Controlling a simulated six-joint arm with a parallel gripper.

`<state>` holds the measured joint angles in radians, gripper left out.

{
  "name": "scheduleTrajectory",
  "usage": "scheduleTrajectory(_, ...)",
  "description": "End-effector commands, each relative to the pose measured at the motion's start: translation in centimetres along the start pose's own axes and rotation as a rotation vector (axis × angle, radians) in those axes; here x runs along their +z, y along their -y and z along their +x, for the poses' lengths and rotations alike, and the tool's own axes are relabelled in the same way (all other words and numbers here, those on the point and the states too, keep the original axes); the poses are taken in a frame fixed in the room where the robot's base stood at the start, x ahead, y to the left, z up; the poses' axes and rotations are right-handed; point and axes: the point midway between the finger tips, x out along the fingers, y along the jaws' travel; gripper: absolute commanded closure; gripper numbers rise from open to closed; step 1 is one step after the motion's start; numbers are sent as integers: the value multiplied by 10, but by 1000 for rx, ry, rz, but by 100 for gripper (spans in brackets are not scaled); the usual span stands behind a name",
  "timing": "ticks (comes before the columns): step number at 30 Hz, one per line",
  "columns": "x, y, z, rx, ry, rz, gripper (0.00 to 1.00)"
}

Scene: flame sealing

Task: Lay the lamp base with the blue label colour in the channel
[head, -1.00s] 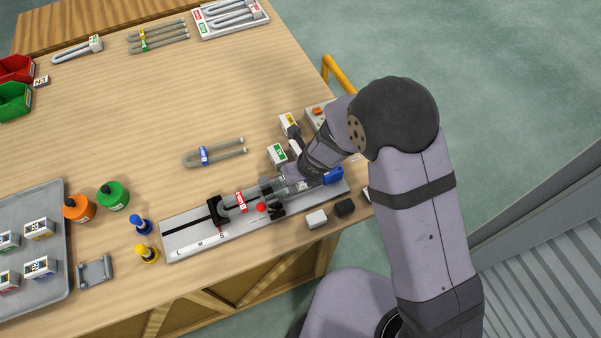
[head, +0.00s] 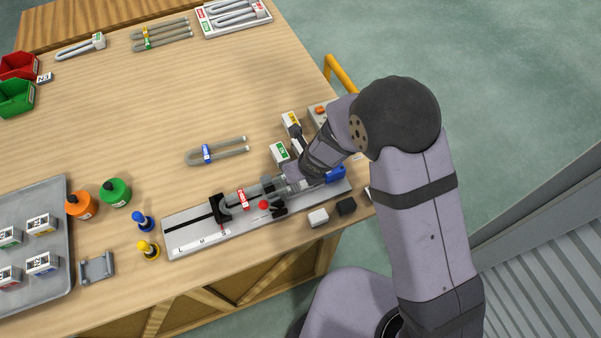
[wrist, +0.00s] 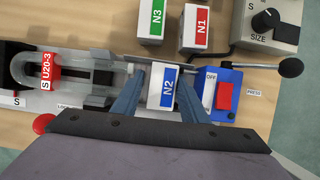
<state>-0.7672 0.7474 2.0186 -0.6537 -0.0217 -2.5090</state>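The lamp base with the blue label, N2 (wrist: 167,88), sits at the right part of the long grey fixture (head: 185,233), in line with its channel as seen in the wrist view. My gripper (wrist: 164,80) straddles it, one finger on each side, with what looks like a narrow gap at each finger, so it seems open. A U-shaped glass tube with a red label, U20-3 (wrist: 50,72), lies along the fixture to the left of the base; it also shows in the head view (head: 243,198). In the head view my arm hides the blue base.
Bases N3 (wrist: 153,18) in green and N1 (wrist: 197,25) in red stand just behind the fixture. A blue box with a red switch (wrist: 224,95), a lever with a black knob (wrist: 290,67) and a size dial box (wrist: 268,22) crowd the right. A blue-labelled tube (head: 206,154) lies behind.

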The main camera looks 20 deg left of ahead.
Motion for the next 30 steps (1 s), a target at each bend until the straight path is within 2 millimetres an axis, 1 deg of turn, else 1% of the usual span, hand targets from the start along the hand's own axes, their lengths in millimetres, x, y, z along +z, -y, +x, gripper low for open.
scheduleTrajectory(1, 2, 6, -1, -9, -1, 10, 47)
scheduleTrajectory(8, 3, 6, -4, -9, 1, 10, 47)
scheduleTrajectory(11, 4, 5, -12, -9, 2, 9, 47)
scheduleTrajectory(21, 3, -1, -58, -5, 2, 2, 47)
scheduleTrajectory(25, 2, -2, -69, -5, 1, 0, 47)
scheduleTrajectory(30, 0, -3, -74, -5, -1, 0, 47)
